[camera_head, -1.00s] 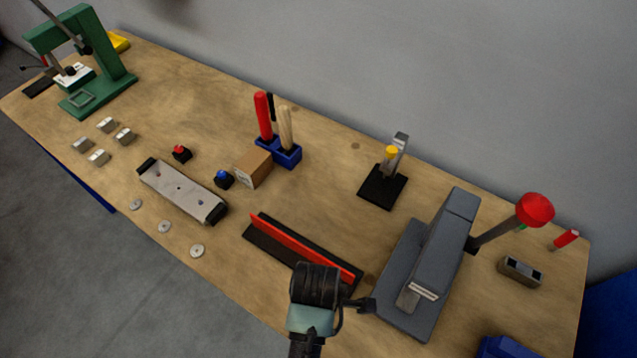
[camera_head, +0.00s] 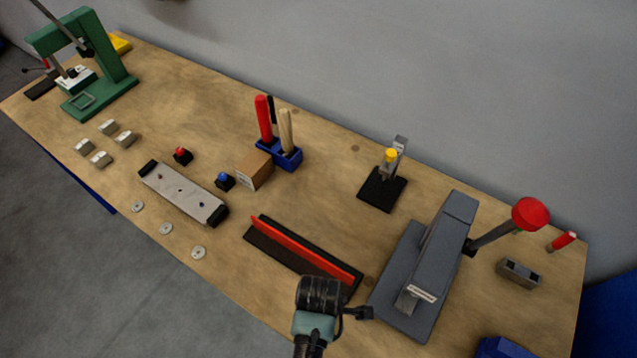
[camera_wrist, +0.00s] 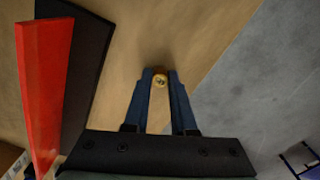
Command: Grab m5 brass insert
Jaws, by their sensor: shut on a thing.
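The M5 brass insert (camera_wrist: 159,80) is a small round gold-coloured piece with a dark centre. It shows in the wrist view between the tips of my gripper (camera_wrist: 160,77). The two blue-grey fingers are closed in on it from either side, over bare wood near the table edge. In the head view my gripper (camera_head: 362,312) is at the front of the bench, right of the red-and-black strip, and the insert is too small to make out there.
The red bar on its black base (camera_head: 300,255) lies close by; it also shows in the wrist view (camera_wrist: 44,90). The grey press (camera_head: 428,265) with a red-knobbed lever stands to the right. A blue bin (camera_head: 500,348) is at the front right. Several small parts lie at the left.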

